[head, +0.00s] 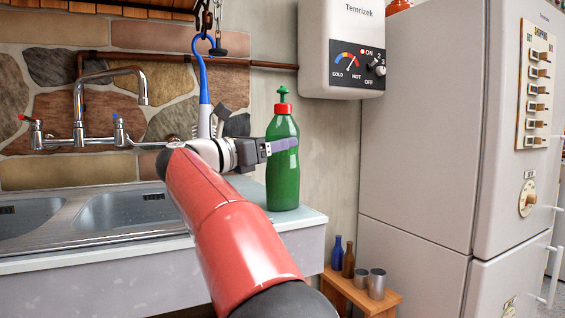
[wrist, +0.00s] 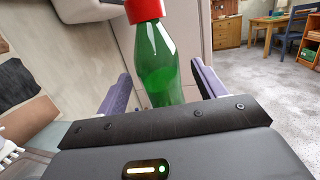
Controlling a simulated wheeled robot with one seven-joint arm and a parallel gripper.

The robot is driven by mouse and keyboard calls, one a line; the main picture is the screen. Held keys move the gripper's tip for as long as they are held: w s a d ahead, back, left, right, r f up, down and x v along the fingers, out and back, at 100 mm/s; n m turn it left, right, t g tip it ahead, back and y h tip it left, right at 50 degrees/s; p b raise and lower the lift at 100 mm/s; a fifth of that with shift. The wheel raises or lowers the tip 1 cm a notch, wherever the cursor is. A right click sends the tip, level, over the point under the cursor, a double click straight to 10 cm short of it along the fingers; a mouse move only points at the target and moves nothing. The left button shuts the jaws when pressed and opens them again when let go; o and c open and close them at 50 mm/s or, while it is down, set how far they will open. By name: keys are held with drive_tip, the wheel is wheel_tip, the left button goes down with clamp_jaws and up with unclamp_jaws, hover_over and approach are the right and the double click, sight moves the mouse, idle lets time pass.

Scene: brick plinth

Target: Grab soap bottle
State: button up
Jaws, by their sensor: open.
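The soap bottle (head: 284,170) is green with a red cap and a green pump top. It stands upright on the counter's right end in the head view. My gripper (head: 297,143) is at the height of the bottle's upper body, and one pale purple finger shows across its front. In the wrist view the bottle (wrist: 155,60) stands between the two purple fingers of my gripper (wrist: 158,80), with gaps on both sides. The fingers are apart. The bottle's base is hidden in the wrist view behind the gripper body.
A metal double sink (head: 110,212) with a tap (head: 80,110) lies to the left. A blue-handled brush (head: 204,85) hangs behind my wrist. A white heater (head: 342,50) is on the wall, and a fridge (head: 430,130) stands at right. A low wooden stool (head: 360,298) holds small bottles and cans.

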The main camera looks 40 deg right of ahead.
drive_tip(key=shift+s+d+r, duration=0.1)
drive_tip(key=shift+d+r, duration=0.05)
drive_tip(key=shift+d, duration=0.55)
drive_tip(key=shift+d+r, duration=0.15)
drive_tip(key=shift+d, duration=0.55)
clamp_jaws()
